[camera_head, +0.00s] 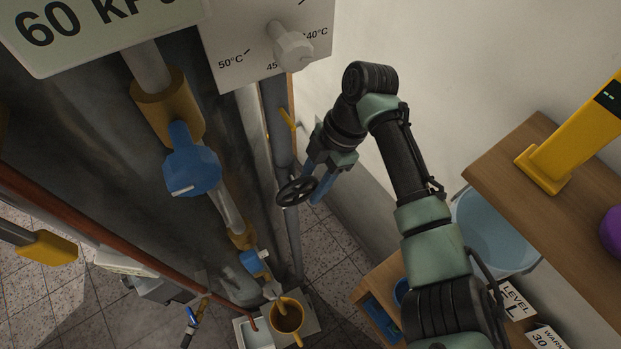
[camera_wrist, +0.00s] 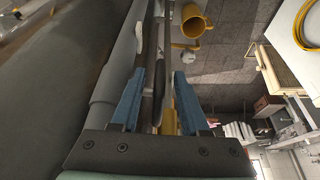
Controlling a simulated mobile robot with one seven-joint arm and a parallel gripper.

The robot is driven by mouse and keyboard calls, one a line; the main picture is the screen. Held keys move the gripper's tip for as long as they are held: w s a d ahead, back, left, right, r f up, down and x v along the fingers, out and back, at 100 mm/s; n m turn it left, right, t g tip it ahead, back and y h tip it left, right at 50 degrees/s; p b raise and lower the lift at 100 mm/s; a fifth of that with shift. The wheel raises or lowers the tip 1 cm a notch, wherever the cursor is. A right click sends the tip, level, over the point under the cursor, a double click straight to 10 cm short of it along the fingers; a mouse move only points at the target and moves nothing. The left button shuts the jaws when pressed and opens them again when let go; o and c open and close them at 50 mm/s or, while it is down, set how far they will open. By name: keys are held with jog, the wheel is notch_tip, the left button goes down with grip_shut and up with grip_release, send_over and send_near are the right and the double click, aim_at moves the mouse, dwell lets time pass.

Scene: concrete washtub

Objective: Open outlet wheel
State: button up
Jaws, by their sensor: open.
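The outlet wheel (camera_head: 297,191) is a dark spoked handwheel on the upright grey pipe beside the tub. My gripper (camera_head: 313,190) reaches down from the right, close to the wheel's right rim. In the wrist view, my gripper (camera_wrist: 157,82) has its two blue fingers apart. A dark, narrow edge that looks like the wheel (camera_wrist: 159,88) shows between them, seen nearly edge-on. I see space on both sides of it, and cannot tell whether either finger touches it.
The blue valve knob (camera_head: 192,171) sits on a pipe left of the wheel. A yellow mug (camera_head: 287,318) stands below, also in the wrist view (camera_wrist: 193,21). A wooden shelf (camera_head: 533,170) with a yellow device (camera_head: 575,135) is at right. The pale wall is close behind the arm.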

jog(key=shift+s+a+f, duration=0.1)
jog(key=shift+a+f, duration=0.1)
jog(key=shift+f, duration=0.3)
grip_shut()
jog(key=shift+r, duration=0.1)
jog(key=shift+r+t+h+p, duration=0.2)
jog(key=shift+t+h+p, duration=0.1)
jog(key=shift+h+p, duration=0.2)
jog(key=shift+r+t+h+p, duration=0.1)
jog(key=shift+t+h+p, duration=0.3)
jog(key=shift+h, duration=0.5)
